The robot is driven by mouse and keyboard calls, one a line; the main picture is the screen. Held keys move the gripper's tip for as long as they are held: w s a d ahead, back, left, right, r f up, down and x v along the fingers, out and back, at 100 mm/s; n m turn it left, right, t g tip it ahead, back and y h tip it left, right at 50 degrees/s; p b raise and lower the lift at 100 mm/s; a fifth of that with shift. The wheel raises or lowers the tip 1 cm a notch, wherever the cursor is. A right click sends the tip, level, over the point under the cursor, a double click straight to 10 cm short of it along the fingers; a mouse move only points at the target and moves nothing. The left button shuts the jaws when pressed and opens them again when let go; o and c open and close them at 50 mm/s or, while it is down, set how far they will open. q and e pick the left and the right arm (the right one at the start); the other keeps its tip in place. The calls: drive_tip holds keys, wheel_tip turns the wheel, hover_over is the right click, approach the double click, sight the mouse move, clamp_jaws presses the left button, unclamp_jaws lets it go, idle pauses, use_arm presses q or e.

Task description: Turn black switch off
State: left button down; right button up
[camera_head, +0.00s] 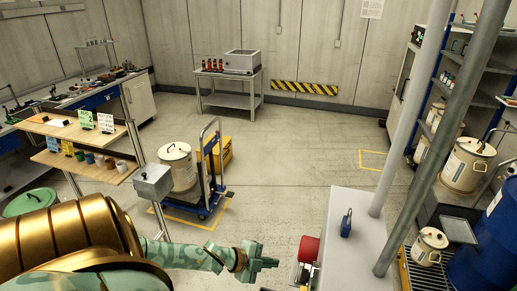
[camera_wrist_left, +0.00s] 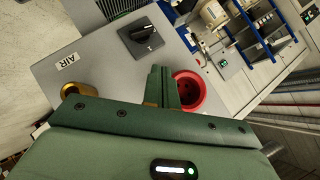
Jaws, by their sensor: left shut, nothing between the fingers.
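The black switch (camera_wrist_left: 143,37) is a square rotary knob with a light pointer line, on a grey panel (camera_wrist_left: 95,42) in the left wrist view. My left gripper (camera_wrist_left: 158,84) is shut and empty, its fingertips over the panel just below the switch in that picture and apart from it. In the head view the left gripper (camera_head: 268,262) reaches in from the left, low in the middle. The switch cannot be made out in the head view. My right gripper is not in view.
A red round part (camera_wrist_left: 189,91) sits right beside the fingers, and a brass fitting (camera_wrist_left: 78,90) is left of them under an AIR label (camera_wrist_left: 67,62). In the head view a blue trolley (camera_head: 205,203) with a white drum (camera_head: 178,167) stands beyond the gripper.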

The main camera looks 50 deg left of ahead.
use_arm(q)
drive_tip(key=shift+v, duration=2.2)
